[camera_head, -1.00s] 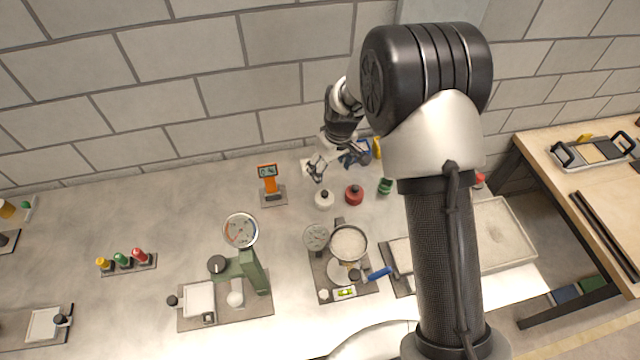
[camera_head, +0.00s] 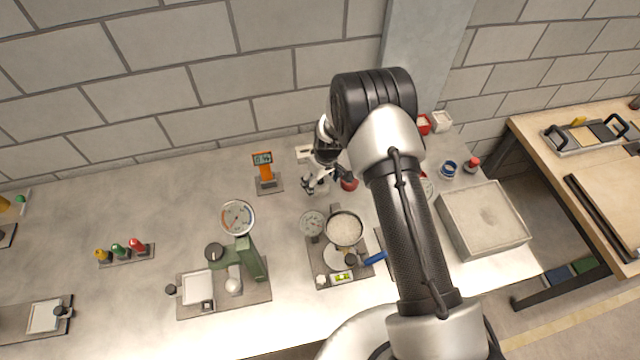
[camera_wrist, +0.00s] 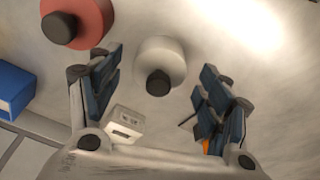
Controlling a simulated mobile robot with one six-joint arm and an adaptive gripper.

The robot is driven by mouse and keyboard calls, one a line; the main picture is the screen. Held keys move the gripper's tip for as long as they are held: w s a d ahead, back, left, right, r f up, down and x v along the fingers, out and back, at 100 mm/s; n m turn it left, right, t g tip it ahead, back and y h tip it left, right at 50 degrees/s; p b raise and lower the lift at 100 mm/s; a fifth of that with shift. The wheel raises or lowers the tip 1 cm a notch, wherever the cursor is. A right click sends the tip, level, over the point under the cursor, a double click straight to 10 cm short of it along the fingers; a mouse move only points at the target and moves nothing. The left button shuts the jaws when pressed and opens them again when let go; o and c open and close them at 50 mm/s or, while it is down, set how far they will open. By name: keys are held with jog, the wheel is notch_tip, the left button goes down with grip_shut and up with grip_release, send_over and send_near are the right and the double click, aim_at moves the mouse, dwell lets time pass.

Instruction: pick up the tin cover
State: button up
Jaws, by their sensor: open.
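A round cream-white cover with a black knob (camera_wrist: 158,52) lies on the bench in the wrist view; it fits the tin cover best, though I cannot be sure. My gripper (camera_wrist: 162,64) is open, its dark finger pads to the left and right of this cover, apart from it and holding nothing. The height gap is hard to judge. In the head view my gripper (camera_head: 315,184) is over the back of the bench and mostly hides the white cover. A similar red piece with a black knob (camera_wrist: 77,22) lies beside it, outside the left finger.
A blue box (camera_wrist: 14,88) is left in the wrist view. A white slotted block (camera_head: 304,153) and an orange meter (camera_head: 264,166) stand behind and left of my gripper. A pan of white grains (camera_head: 346,228) stands in front. A sand tray (camera_head: 465,248) is right.

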notch_tip(320, 180, down, 2)
jog(key=shift+w+a+f, duration=0.1)
jog(key=shift+w, duration=0.05)
jog(key=c, duration=1)
